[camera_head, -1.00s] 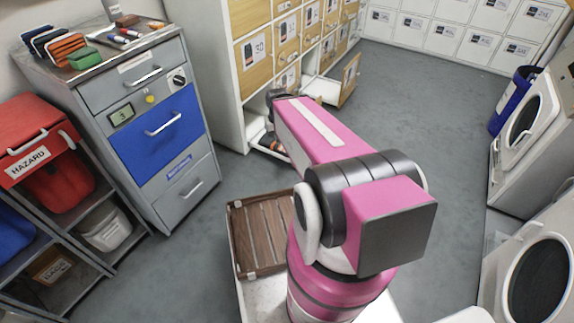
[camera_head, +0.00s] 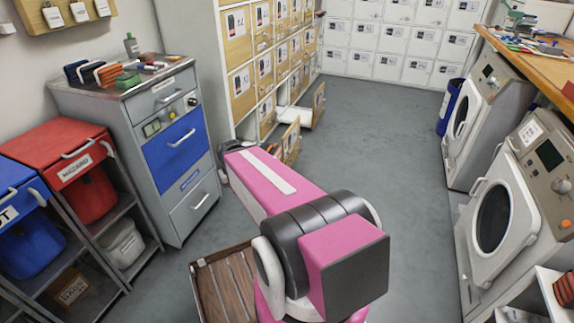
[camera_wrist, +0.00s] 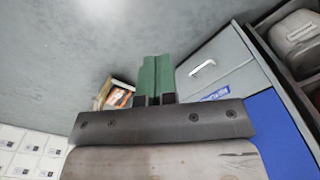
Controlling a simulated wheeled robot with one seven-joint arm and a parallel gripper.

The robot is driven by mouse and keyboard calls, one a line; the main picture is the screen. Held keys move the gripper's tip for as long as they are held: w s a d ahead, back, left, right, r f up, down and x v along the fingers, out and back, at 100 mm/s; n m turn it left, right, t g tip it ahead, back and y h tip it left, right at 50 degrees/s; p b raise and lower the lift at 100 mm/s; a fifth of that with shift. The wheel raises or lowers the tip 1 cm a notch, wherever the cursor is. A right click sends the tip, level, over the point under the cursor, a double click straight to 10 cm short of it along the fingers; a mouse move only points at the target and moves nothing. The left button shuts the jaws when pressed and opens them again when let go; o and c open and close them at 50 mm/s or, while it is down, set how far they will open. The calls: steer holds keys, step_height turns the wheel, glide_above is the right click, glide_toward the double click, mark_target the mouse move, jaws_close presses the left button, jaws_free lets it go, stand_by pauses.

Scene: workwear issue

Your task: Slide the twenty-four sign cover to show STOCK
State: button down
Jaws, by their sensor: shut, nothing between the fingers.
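I cannot pick out the twenty-four sign cover in either view. The wooden-fronted locker unit (camera_head: 239,79) at the upper middle of the head view carries small signs and numbers, too small to read for certain. In the wrist view, my gripper (camera_wrist: 155,72) has its green fingers shut together with nothing between them. It points over the grey floor, apart from the drawer cabinet. In the head view, my pink arm hides most of my gripper.
A grey drawer cabinet with a blue drawer (camera_head: 176,146) stands left of my arm. Low locker doors (camera_head: 291,143) hang open ahead. A red hazard bin (camera_head: 62,150) is at left, white machines (camera_head: 494,212) at right. The middle floor (camera_head: 375,150) is clear.

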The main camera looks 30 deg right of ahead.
steer(key=w+d+f+m+t+y, duration=0.1)
steer(key=w+d+f+m+y, duration=0.3)
steer(key=w+f+m, duration=0.4)
steer(key=w+d+f+m+t+y, duration=0.1)
steer(key=w+d+f+m+y, duration=0.4)
steer(key=w, duration=0.5)
steer(key=w+d+f+m+t+y, duration=0.2)
steer(key=w+d+f+m+y, duration=0.15)
steer(key=w+f+m, duration=0.4)
steer(key=w+d+f+m+t+y, duration=0.1)
steer(key=w+d+f+m+t, duration=0.45)
steer(key=d, duration=0.45)
steer(key=w+d+f+m+t+y, duration=0.1)
steer(key=w+d+f+m+t, duration=0.3)
steer(key=w+d+f+m, duration=0.45)
steer(key=s+d+f+m+t+h, duration=0.1)
steer(key=d+f+m+t, duration=0.3)
steer(key=d, duration=0.5)
steer(key=s+d+f+m+t+h, duration=0.2)
steer(key=d+f+m+t+h, duration=0.1)
steer(key=d, duration=0.7)
steer(key=shift+s+f+m+t+h, duration=0.3)
steer(key=shift+f+m+t+h, duration=0.05)
steer(key=shift+m+t+h, duration=0.35)
